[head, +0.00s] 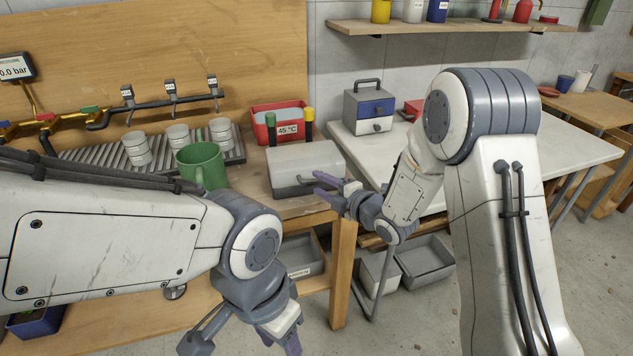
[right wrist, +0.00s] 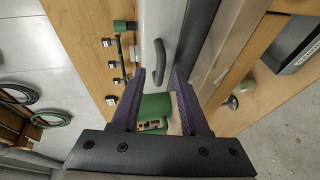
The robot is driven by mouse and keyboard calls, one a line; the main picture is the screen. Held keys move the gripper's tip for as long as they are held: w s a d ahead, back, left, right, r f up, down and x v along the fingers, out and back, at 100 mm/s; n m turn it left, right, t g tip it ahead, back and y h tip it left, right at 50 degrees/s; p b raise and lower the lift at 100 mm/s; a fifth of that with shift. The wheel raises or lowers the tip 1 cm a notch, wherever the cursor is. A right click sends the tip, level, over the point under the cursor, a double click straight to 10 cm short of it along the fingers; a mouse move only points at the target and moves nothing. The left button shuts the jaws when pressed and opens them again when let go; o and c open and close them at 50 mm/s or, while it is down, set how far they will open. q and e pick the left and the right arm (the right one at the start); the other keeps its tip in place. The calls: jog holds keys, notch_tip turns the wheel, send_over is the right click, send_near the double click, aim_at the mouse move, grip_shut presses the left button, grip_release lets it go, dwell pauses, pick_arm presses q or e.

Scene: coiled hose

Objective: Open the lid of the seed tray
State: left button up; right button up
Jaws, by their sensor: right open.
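The seed tray (head: 305,160) looks like a pale grey box with its lid down, at the right end of the wooden bench. A dark handle (right wrist: 161,62) shows on its front in the right wrist view. My right gripper (head: 321,184) is open, close to the front of the box in the head view. In the right wrist view the handle appears between and just beyond the fingertips (right wrist: 160,73); contact is not visible. My left gripper (head: 283,335) hangs low at the bottom edge, in front of the bench, its fingers partly cut off.
A green mug (head: 202,165) stands left of the box, near grey cups on a ribbed rack (head: 95,160). A red bin (head: 276,112) is behind the box. A white table (head: 545,150) with a drawer unit (head: 369,108) is to the right.

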jog(key=shift+x, duration=0.95)
grip_shut()
dwell(0.8)
